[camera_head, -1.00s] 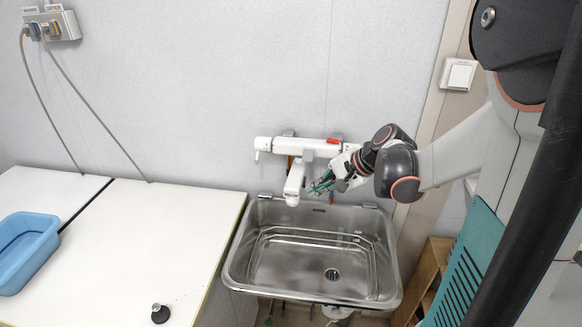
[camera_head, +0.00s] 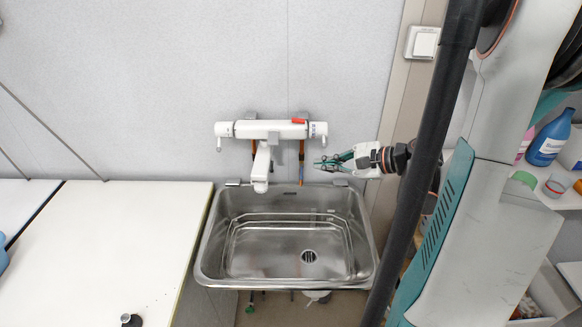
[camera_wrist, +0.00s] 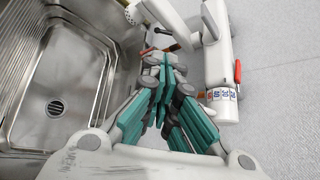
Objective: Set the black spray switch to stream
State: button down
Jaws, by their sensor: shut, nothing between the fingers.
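A white wall faucet (camera_head: 270,129) hangs above the steel basin, with a red piece on its top. Its white spout (camera_head: 262,168) points down over the basin's back edge; it also shows at the top of the wrist view (camera_wrist: 166,22). A small black piece (camera_wrist: 163,30) shows by the spout in the wrist view; I cannot tell whether it is the spray switch or read its setting. My gripper (camera_head: 320,164), with teal fingers, is shut and empty, to the right of the spout and apart from it. Its fingers (camera_wrist: 165,62) fill the middle of the wrist view.
The steel basin (camera_head: 215,262) lies below, empty, with a drain at its right. A white counter (camera_head: 120,240) stands left, with a small black-topped object (camera_head: 131,320) near the front. A shelf with a blue bottle (camera_head: 550,138) is at the right. The wall is close behind the faucet.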

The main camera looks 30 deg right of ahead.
aim_at(272, 166)
jog(key=b+x, duration=0.3)
jog(key=x, duration=1.1)
jog(key=shift+w+f+b, duration=0.1)
jog(key=shift+f+b, duration=0.05)
jog(key=shift+b, duration=0.25)
